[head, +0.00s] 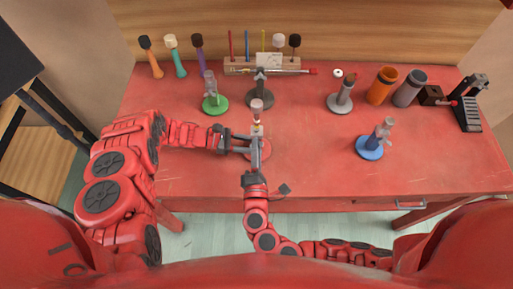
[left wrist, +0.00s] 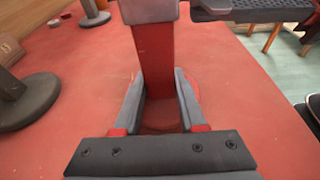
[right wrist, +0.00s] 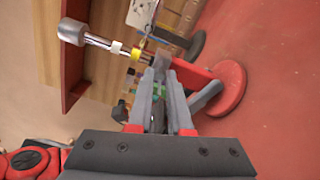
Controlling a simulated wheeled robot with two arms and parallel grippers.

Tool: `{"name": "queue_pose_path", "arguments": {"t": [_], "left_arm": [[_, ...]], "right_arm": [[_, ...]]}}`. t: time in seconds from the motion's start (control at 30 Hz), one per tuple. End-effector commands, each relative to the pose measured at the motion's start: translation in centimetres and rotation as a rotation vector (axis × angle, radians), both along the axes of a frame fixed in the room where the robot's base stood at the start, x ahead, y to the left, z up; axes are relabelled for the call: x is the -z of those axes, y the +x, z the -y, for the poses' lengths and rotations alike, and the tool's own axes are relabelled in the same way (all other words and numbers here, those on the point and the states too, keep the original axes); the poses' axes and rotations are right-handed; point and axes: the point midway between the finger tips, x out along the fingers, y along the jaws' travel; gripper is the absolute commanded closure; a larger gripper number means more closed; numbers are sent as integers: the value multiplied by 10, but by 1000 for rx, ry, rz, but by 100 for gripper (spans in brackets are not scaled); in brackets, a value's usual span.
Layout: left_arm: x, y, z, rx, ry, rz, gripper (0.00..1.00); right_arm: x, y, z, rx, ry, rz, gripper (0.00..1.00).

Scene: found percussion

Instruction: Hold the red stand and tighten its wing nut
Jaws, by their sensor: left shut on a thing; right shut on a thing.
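The red stand (head: 264,153) is upright near the table's front, its round base partly hidden by my grippers. A rod with a yellow collar and a grey cylindrical head (right wrist: 70,30) rises from its top. My left gripper (head: 240,144) reaches in from the left and is shut on the stand's red post (left wrist: 155,60), with one finger on each side. My right gripper (head: 256,152) comes from the front and is shut at the top of the post. In the right wrist view its fingers (right wrist: 158,78) meet at the wing nut, which they mostly hide.
Behind are a green-based stand (head: 214,106), a dark stand (head: 260,99) and a wooden rack (head: 262,65). A grey stand (head: 341,104), orange cup (head: 382,86), grey cup (head: 409,88) and blue-based stand (head: 369,149) are to the right. The front-right table is clear.

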Motion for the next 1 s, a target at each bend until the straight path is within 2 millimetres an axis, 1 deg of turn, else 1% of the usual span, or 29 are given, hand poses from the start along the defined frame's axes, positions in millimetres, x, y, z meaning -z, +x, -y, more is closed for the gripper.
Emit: {"name": "queue_pose_path", "arguments": {"t": [0.13,0.23,1.0], "left_arm": [[0,0,0,0,0,1,91],[0,0,0,0,0,1,91],[0,0,0,0,0,1,91]], "right_arm": [[0,0,0,0,97,0,100],[0,0,0,0,130,1,100],[0,0,0,1,129,0,100]]}}
